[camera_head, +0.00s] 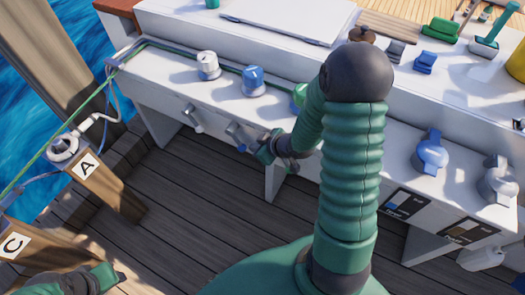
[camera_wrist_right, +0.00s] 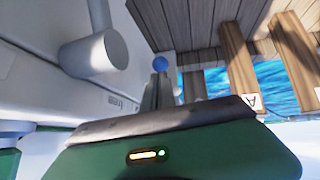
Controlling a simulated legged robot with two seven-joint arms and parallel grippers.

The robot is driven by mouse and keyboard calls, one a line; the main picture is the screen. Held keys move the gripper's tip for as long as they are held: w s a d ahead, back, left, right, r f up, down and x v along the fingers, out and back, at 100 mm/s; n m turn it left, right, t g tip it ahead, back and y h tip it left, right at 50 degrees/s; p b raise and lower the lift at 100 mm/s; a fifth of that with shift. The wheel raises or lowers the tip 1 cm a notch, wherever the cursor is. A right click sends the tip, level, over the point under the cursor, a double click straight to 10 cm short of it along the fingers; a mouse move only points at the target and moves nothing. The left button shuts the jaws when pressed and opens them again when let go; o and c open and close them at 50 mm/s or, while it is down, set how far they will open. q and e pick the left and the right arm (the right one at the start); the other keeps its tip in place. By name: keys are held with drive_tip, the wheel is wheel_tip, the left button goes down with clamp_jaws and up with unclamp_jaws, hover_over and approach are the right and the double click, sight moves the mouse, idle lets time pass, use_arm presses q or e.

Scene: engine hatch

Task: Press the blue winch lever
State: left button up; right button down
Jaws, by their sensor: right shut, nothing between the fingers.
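The blue winch lever (camera_head: 236,134) sticks out from the front face of the white console, below the blue winch (camera_head: 253,80). My right gripper (camera_head: 262,155) is just right of this lever, shut and empty; contact cannot be told. In the wrist view, its closed fingers (camera_wrist_right: 161,85) point towards a round blue end (camera_wrist_right: 133,62), probably the lever's. A large grey cylinder (camera_wrist_right: 92,55) stands nearer on the left there. My left gripper (camera_head: 112,278) is at the bottom left, far from the lever; its jaws are unclear.
A grey lever (camera_head: 193,118) is left of the blue one, below a white winch (camera_head: 208,65). A green winch (camera_head: 300,97) is partly hidden by my right arm. A blue knob (camera_head: 432,155) and a white knob (camera_head: 497,181) are at right. Wooden posts (camera_head: 105,185) stand left.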

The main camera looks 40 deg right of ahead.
sight(245, 148)
drive_tip(key=b+x, duration=0.2)
drive_tip(key=x, duration=0.3)
drive_tip(key=shift+w+f, duration=0.25)
drive_tip(key=shift+f, duration=0.05)
